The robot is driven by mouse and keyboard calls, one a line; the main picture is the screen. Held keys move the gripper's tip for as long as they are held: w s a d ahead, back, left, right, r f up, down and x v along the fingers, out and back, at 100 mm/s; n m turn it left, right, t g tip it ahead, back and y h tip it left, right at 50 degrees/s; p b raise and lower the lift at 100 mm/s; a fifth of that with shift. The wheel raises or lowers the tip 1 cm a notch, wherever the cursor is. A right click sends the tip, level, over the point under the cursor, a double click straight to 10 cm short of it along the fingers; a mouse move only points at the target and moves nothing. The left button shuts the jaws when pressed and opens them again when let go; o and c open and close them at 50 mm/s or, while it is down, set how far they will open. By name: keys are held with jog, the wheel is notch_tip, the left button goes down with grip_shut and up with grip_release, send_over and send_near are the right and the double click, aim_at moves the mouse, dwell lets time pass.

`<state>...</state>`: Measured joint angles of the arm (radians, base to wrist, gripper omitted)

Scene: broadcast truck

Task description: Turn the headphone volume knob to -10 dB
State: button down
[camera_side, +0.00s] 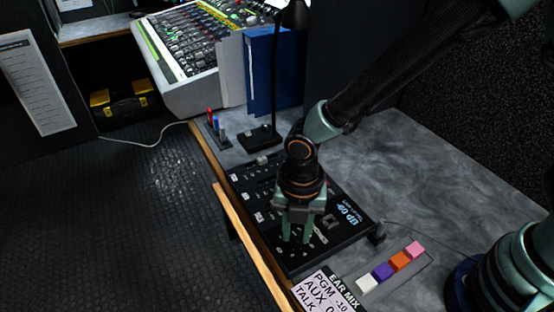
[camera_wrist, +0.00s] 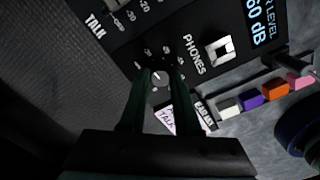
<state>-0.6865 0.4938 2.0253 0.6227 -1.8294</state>
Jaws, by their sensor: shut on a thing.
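The black control panel (camera_side: 262,198) lies on the grey desk. Its blue display (camera_side: 347,212) appears to read -60 dB; in the wrist view the display (camera_wrist: 262,25) is cut off at the edge. The small headphone knob (camera_wrist: 159,77) sits beside the white PHONES lettering, with dial marks around it and a light pointer line on its face. My gripper (camera_side: 297,239) points down at the near part of the panel. In the wrist view my gripper (camera_wrist: 160,80) has its fingers on both sides of the knob, shut on it. The side view hides the knob behind the fingers.
An EAR MIX card (camera_side: 325,292) lists PGM -10, AUX 0 and TALK. Coloured buttons (camera_side: 390,266) sit right of the panel. A wooden rail (camera_side: 250,245) runs along the left.

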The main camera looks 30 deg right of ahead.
jog(key=m, duration=0.4)
jog(key=shift+m, duration=0.3)
jog(key=m, duration=0.3)
jog(key=shift+m, duration=0.4)
jog(key=m, duration=2)
jog(key=c, duration=0.6)
grip_release()
